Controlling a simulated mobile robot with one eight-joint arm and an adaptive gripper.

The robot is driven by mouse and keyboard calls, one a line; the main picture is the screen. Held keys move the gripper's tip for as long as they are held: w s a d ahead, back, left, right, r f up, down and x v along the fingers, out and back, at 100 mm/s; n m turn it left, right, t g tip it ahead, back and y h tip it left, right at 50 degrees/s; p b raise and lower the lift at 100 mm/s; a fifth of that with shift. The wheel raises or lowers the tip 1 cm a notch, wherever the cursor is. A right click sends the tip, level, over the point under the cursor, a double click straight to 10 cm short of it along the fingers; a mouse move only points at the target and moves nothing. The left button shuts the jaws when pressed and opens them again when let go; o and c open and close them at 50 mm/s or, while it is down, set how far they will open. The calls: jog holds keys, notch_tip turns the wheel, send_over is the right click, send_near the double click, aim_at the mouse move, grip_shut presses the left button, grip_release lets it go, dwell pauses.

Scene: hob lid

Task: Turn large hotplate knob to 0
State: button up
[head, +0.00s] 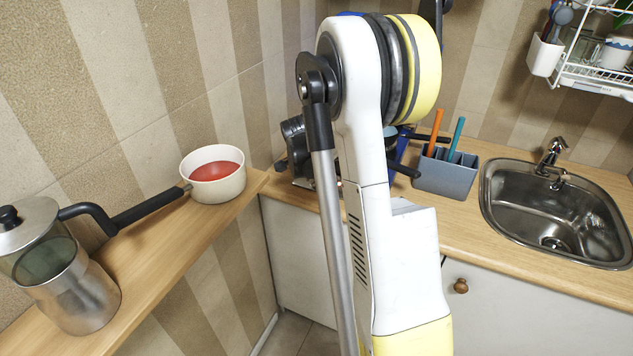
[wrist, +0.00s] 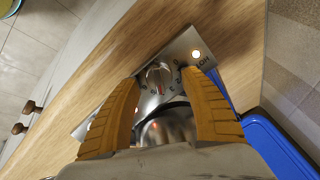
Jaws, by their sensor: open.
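In the wrist view a round silver knob (wrist: 158,76) sits on a steel hob panel (wrist: 182,48), with small marks around it. I cannot read its setting, nor tell from a label which hotplate it serves. A small lamp (wrist: 196,54) glows on the panel near the knob. My gripper (wrist: 160,79) is open, with its orange-yellow fingers apart on either side of the knob in the picture. I cannot tell whether they touch it. A rounded shiny metal thing (wrist: 166,128) shows between the fingers, nearer the palm. In the head view my arm hides the gripper and most of the hob.
A blue object (wrist: 282,146) lies beside the right finger. In the head view, a grey holder (head: 445,176) and a sink (head: 555,215) are to the right. A pan with red contents (head: 214,183) and a steel pot (head: 70,295) stand on the left shelf.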

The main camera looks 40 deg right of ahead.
jog(key=shift+c, duration=0.2)
grip_shut()
